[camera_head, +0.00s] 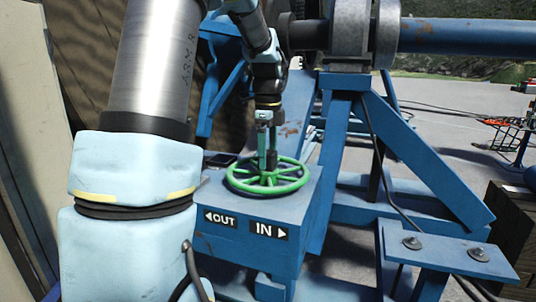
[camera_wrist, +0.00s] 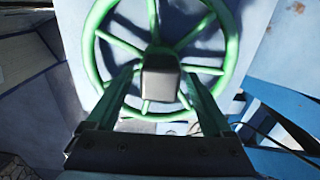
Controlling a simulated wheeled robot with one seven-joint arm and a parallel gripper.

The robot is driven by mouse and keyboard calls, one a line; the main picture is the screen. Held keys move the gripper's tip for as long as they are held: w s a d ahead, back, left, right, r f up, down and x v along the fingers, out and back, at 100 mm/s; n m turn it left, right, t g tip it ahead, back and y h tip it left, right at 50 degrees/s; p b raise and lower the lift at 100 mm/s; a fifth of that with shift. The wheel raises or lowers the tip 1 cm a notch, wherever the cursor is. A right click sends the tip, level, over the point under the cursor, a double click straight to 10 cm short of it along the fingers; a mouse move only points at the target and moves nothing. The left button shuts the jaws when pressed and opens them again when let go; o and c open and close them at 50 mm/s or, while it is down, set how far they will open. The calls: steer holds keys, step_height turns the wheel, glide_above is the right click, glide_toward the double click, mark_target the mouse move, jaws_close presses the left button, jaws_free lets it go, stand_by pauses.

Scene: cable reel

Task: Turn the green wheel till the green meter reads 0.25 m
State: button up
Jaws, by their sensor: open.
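The green wheel (camera_head: 242,181) lies flat on top of a blue box (camera_head: 225,240) in the head view. The box front carries an "OUT" label with a left arrow and an "IN" label with a right arrow. My gripper (camera_head: 267,165) points down over the wheel near its middle. In the wrist view the wheel (camera_wrist: 233,50) shows its rim, spokes and a dark square hub (camera_wrist: 161,77). My open fingers (camera_wrist: 160,85) reach either side of that hub; whether they touch it I cannot tell. No readable green meter shows in either view.
A blue steel frame (camera_head: 430,165) with slanted braces stands right of the box. A blue shaft (camera_head: 470,37) runs across the upper right. A dark cable (camera_head: 375,140) hangs by the frame. A small dark device (camera_head: 220,160) lies behind the wheel at left.

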step_height(320, 180, up, 11)
steer(key=b, duration=0.2)
stand_by(0.3)
steer(key=shift+f, duration=0.1)
